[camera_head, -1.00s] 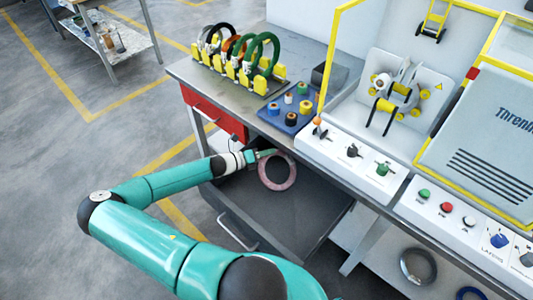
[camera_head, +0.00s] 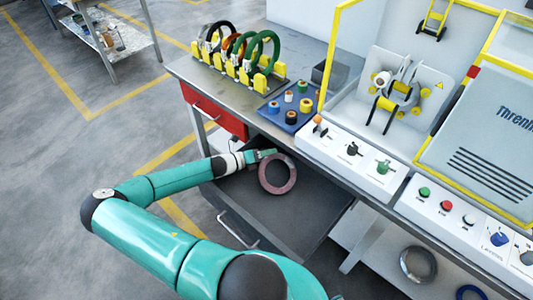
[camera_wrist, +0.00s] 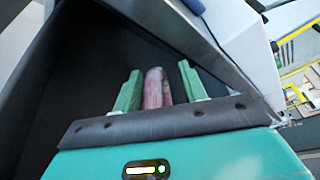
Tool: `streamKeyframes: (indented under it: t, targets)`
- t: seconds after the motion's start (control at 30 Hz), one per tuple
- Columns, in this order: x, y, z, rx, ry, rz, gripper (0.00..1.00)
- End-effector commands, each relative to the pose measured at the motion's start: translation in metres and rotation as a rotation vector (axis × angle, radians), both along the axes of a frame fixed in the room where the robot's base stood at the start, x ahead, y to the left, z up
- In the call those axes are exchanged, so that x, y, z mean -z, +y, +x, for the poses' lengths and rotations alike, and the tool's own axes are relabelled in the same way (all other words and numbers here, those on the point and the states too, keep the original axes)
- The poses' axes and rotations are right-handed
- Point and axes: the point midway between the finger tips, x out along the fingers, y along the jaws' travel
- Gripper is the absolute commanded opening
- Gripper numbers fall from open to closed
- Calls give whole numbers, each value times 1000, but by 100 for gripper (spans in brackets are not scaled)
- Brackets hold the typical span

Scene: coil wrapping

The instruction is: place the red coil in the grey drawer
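The red coil (camera_head: 277,187), a dull reddish ring, is inside the open grey drawer (camera_head: 238,228) below the table, near the drawer's back end. It looks tilted up rather than flat; what it rests on is unclear. My gripper (camera_head: 265,154) is at the coil's upper edge. In the wrist view, the coil (camera_wrist: 156,88) stands between the two green fingers of my gripper (camera_wrist: 162,88). A clear gap shows between the coil and the right finger, and the left finger is close to it. The dark drawer interior surrounds them.
The table edge (camera_head: 300,153) overhangs the drawer's back. A red drawer (camera_head: 214,112) is shut at the left. A yellow rack (camera_head: 240,68) with several coils and a blue tray (camera_head: 287,122) stand on top. The drawer's front part is empty.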

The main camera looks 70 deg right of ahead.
Motion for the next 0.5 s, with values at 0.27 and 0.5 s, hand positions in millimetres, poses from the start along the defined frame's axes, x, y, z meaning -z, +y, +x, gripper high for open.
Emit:
streamKeyframes:
  t: [0.27,0.5]
  targets:
    - [0,0,0,1,1,-1,42]
    - [-14,2,3,-1,-2,-1,42]
